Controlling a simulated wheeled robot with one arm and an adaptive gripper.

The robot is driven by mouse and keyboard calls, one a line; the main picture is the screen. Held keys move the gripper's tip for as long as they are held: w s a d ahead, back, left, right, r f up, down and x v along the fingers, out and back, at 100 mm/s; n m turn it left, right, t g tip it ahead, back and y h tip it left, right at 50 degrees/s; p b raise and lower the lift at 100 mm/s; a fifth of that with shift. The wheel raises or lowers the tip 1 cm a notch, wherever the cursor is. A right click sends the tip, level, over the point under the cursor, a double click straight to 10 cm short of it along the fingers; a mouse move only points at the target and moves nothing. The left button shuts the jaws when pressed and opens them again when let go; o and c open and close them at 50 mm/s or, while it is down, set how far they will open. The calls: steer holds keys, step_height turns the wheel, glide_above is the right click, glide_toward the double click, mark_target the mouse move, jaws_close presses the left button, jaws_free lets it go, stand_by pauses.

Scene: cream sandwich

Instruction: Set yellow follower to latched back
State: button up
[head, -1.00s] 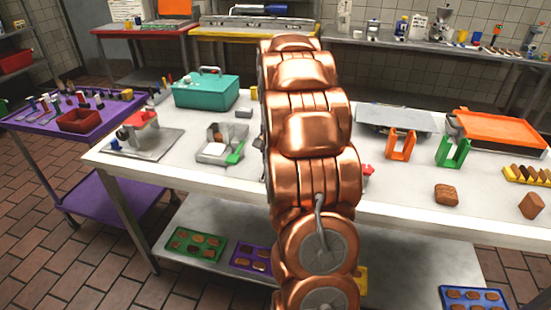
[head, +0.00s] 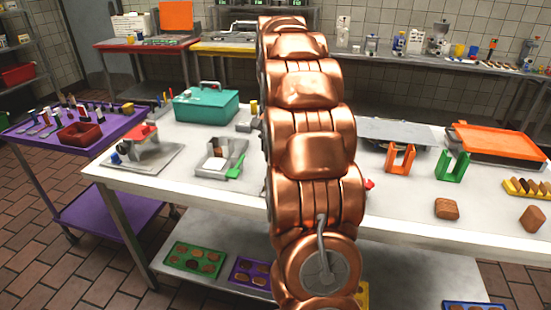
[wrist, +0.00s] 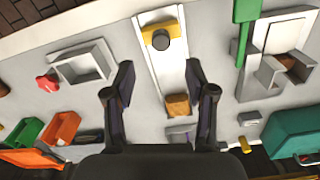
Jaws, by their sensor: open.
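The yellow follower (wrist: 149,37) sits in a long pale channel (wrist: 158,72) near its upper end in the wrist view. A dark round knob (wrist: 161,39) stands on the follower. A brown block (wrist: 178,104) lies in the channel's lower part, apart from the follower. My gripper (wrist: 160,80) is open and empty, its two dark fingers spread on either side of the channel, below the follower in the picture. I cannot tell its height above the channel. In the head view my copper arm hides the channel, the follower and the gripper.
A grey fixture with a green handle (wrist: 243,30) is right of the channel. A grey open box (wrist: 82,64) and red knob (wrist: 47,83) are left. A teal box (head: 207,105), orange holder (head: 400,159) and green holder (head: 453,166) stand on the white table (head: 405,195).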

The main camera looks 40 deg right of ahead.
steer(key=shift+r, duration=1.15)
